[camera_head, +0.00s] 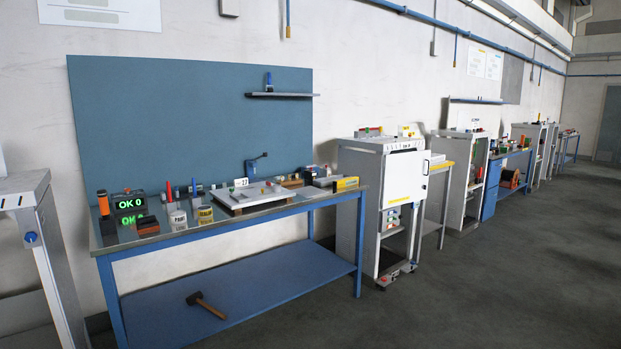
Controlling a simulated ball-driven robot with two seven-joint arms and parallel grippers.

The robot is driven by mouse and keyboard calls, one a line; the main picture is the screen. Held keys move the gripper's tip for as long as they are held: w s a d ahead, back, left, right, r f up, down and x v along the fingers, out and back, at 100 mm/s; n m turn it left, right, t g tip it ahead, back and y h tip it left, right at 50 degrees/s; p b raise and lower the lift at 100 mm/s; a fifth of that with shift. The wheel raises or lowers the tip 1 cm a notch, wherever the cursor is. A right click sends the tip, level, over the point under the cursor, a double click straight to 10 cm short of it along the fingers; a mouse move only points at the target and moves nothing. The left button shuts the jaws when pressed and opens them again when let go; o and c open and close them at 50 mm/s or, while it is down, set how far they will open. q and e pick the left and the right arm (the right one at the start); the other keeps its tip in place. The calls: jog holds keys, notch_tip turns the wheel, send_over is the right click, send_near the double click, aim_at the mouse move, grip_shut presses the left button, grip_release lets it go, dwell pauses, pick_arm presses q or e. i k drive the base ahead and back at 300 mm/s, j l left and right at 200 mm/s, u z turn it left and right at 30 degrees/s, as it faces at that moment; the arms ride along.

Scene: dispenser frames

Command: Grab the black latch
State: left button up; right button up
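A grey dispenser frame (362,205) stands right of the workbench, with a white door panel (404,180) at its upper front. A small dark part (426,167) sits at the right edge of that door; it is too small to tell whether it is the black latch. Similar grey frames stand farther right, and their details are too small to make out. Neither of my grippers is in view.
A blue-legged workbench (240,222) holds a display reading OK 0 (129,204), cans, a white tray and tools. A hammer (206,304) lies on its lower shelf (255,290). Another grey frame (45,250) stands at far left. The floor (480,290) at right is clear.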

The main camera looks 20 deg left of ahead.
aim_at(309, 176)
jog(key=u, duration=0.1)
jog(key=i+u, duration=0.15)
jog(key=i, duration=1.15)
